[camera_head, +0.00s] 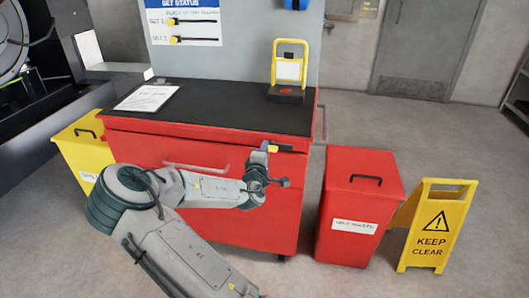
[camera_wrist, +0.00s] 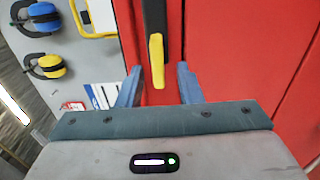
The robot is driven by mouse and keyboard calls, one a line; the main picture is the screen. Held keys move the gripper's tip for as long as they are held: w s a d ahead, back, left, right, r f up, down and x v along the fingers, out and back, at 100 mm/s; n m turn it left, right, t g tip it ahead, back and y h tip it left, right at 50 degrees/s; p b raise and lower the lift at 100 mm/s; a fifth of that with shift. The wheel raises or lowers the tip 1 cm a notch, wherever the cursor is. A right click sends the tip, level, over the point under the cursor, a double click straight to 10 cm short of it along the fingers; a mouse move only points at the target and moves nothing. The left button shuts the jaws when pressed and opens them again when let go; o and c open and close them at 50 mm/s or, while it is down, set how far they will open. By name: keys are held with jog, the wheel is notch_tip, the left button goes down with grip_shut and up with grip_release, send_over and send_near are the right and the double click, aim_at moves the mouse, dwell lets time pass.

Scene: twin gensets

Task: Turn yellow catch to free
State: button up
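The yellow catch (camera_head: 273,148) is at the top right of the red cabinet's front (camera_head: 250,205), just below the dark worktop. It lies about level in the head view, with a black part (camera_head: 286,148) on its right. In the wrist view, the yellow catch (camera_wrist: 156,60) extends from a black bar (camera_wrist: 154,16) against the red face. My gripper (camera_wrist: 158,80) is open, with one blue-grey finger on each side of the yellow end. Gaps show on both sides; contact is not visible. In the head view my gripper (camera_head: 266,150) is at the catch, its fingertips hard to make out.
A yellow stand (camera_head: 290,45) and a paper sheet (camera_head: 147,97) are on the worktop (camera_head: 215,105). A red bin (camera_head: 350,200) and a yellow keep-clear sign (camera_head: 436,228) stand to the right. A yellow bin (camera_head: 85,150) is at left. Ear defenders (camera_wrist: 44,18) hang on the board.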

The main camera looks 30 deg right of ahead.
jog(key=v, duration=1.3)
jog(key=shift+s+a+p, duration=0.3)
